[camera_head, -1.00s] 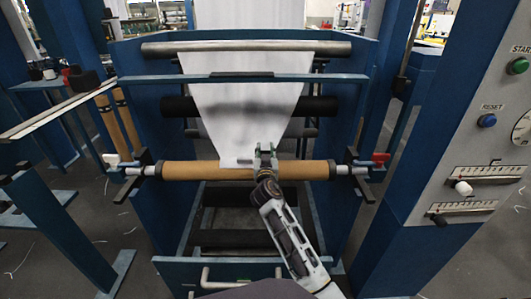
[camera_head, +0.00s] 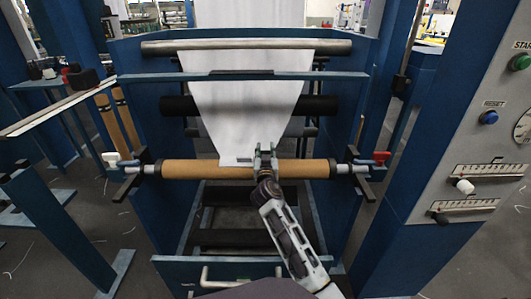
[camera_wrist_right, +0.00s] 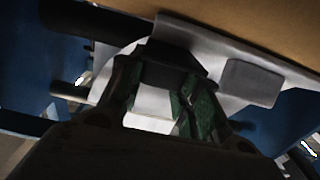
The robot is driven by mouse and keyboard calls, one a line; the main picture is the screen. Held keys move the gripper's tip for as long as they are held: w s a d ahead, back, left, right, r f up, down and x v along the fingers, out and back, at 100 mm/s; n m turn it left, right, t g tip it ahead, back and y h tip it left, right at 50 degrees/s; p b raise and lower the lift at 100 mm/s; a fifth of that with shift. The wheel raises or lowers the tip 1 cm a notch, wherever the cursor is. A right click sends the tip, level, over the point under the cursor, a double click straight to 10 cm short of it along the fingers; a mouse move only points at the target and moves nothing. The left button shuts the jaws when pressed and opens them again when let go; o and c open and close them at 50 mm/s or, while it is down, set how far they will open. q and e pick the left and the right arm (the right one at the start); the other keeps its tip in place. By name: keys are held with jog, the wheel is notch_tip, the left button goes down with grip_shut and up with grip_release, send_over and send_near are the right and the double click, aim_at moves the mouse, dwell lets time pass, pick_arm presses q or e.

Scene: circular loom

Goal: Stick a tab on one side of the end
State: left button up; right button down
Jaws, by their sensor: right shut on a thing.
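The white fabric (camera_head: 245,95) hangs from the rollers and narrows to its end on the brown cardboard tube (camera_head: 200,170). My right gripper (camera_head: 265,158) is at the front of the tube, at the fabric's end. In the wrist view its green-padded fingers (camera_wrist_right: 170,100) are shut on the white end, partly hidden by the fingers. A flat grey rectangular tab (camera_wrist_right: 252,82) lies against the white fabric (camera_wrist_right: 192,42) beside the fingers. A small pale patch of the end (camera_head: 237,162) shows left of the gripper in the head view. My left gripper is out of view.
The tube sits between two side holders, with a red knob (camera_head: 381,156) at the right. A blue crossbar (camera_head: 150,78) spans the frame above. A control panel (camera_head: 485,145) stands at the right. Below the tube, the frame is open above a lower blue bar (camera_head: 225,262).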

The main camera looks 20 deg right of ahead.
aim_at(266, 151)
jog(key=shift+f, duration=0.15)
jog(key=c, duration=0.9)
grip_release()
jog(key=shift+c, duration=0.2)
jog(key=shift+r, duration=5)
